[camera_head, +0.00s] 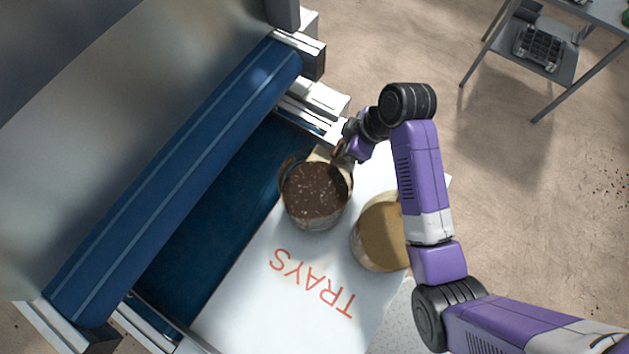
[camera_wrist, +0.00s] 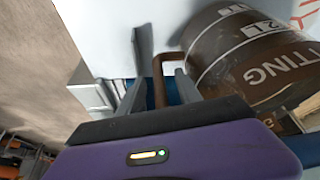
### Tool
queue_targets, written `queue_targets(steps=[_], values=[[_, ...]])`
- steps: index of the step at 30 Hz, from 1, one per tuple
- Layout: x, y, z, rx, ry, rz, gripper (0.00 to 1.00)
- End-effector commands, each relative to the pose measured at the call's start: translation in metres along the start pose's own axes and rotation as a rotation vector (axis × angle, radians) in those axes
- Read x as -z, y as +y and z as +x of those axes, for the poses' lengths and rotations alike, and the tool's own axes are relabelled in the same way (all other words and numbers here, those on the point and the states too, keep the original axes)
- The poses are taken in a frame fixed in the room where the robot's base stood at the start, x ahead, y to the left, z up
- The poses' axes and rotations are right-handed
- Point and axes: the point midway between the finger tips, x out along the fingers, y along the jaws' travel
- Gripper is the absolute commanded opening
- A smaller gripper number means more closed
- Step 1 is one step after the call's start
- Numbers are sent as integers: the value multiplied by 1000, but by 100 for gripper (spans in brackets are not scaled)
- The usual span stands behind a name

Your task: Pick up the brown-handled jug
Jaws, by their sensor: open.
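The brown-handled jug (camera_head: 314,222) stands on the white surface marked TRAYS, full of dark, speckled soil-like material. In the wrist view the jug (camera_wrist: 262,75) shows a brown label band with partly visible white lettering ending in "TTING". Its brown handle (camera_wrist: 158,82) stands between the two grey fingers of my gripper (camera_wrist: 160,55). The fingers are open, one on each side of the handle, with a visible gap to the left finger. In the head view my gripper (camera_head: 343,150) is at the jug's upper right side, partly hidden by my wrist.
A second container (camera_head: 375,240) with tan contents stands close to the right, partly behind my arm. The TRAYS surface (camera_head: 260,300) is clear towards the front. A blue roller machine (camera_head: 190,170) borders it on the left. A grey metal table (camera_head: 598,14) stands far right.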

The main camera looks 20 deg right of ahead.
Motion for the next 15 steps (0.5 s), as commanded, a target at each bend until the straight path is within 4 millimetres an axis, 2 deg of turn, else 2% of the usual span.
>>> queue_targets(steps=[2, 6, 8, 15], values=[[0, 0, 0, 0, 0, 0, 37], [0, 0, 0, 0, 0, 0, 10], [1, 0, 0, 0, 0, 0, 0], [1, 0, 0, 0, 0, -1, 0]])
